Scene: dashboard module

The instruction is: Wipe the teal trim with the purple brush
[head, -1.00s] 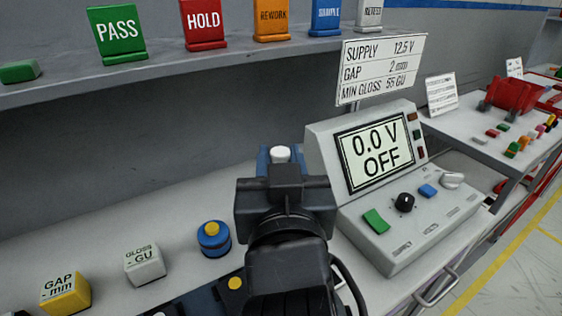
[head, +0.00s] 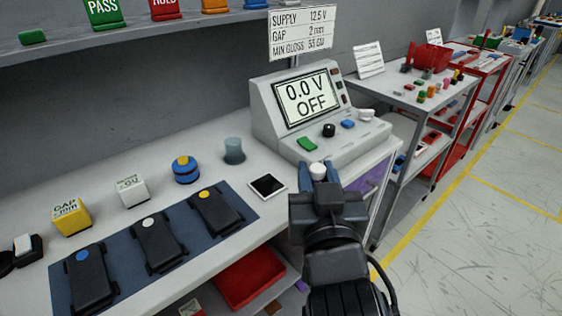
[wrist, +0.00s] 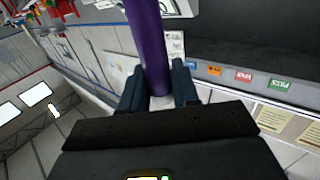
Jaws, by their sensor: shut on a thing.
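My gripper (head: 318,174) is shut on the purple brush (wrist: 150,45). In the wrist view the purple shaft runs between the two fingers, with a pale end near the fingertips. In the head view a white end shows between the fingertips, and the gripper hides most of the brush. The gripper is in front of the grey supply unit, near the bench's front edge. A muted grey-teal cylinder (head: 234,150) stands on the bench to the left. I cannot make out a teal trim for certain.
Dark modules with blue, white and yellow dots lie on a blue mat (head: 137,237). The supply unit (head: 312,112) reads 0.0 V OFF. A black-screened tablet (head: 267,187) lies in front of it. A red bin (head: 250,275) is below. Open floor lies right.

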